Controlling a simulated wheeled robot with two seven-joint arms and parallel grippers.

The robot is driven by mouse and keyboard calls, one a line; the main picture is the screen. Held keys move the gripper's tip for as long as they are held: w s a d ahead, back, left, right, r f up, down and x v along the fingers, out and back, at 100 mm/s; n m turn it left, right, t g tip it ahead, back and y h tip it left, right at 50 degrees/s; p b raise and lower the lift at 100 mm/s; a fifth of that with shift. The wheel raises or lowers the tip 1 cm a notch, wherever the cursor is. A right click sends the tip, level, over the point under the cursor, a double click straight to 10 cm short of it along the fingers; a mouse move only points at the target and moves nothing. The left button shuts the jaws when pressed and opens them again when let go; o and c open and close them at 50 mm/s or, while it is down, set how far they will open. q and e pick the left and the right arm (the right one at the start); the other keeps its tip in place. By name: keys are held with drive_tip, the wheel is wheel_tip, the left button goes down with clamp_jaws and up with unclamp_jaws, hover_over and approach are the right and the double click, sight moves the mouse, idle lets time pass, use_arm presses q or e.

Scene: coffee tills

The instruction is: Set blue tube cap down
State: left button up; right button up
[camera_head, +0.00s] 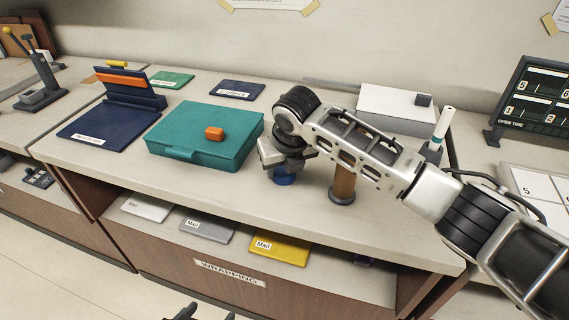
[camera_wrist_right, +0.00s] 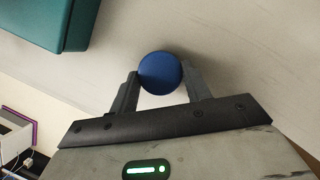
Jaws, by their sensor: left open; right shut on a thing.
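The blue tube cap (camera_head: 284,179) is at the counter's front middle, under my right gripper (camera_head: 284,168). In the right wrist view the round blue cap (camera_wrist_right: 160,70) sits between the two grey fingers of my right gripper (camera_wrist_right: 161,80), which are shut on it. The cap is at or just above the counter surface; I cannot tell if it touches. A brown tube (camera_head: 343,185) with a dark base stands upright just right of it, its upper part hidden by my right arm. My left gripper (camera_head: 203,313) shows only as dark fingertips at the bottom edge, open and empty.
A teal box (camera_head: 190,152) with an orange block (camera_head: 214,133) on it lies left of the cap. A white box (camera_head: 393,108) is behind my arm. The shelf below holds mail packets, one yellow (camera_head: 280,249). Bare counter (camera_head: 235,192) lies left of the cap.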

drive_tip(key=o, duration=1.2)
drive_tip(key=shift+c, duration=0.2)
drive_tip(key=v, duration=1.2)
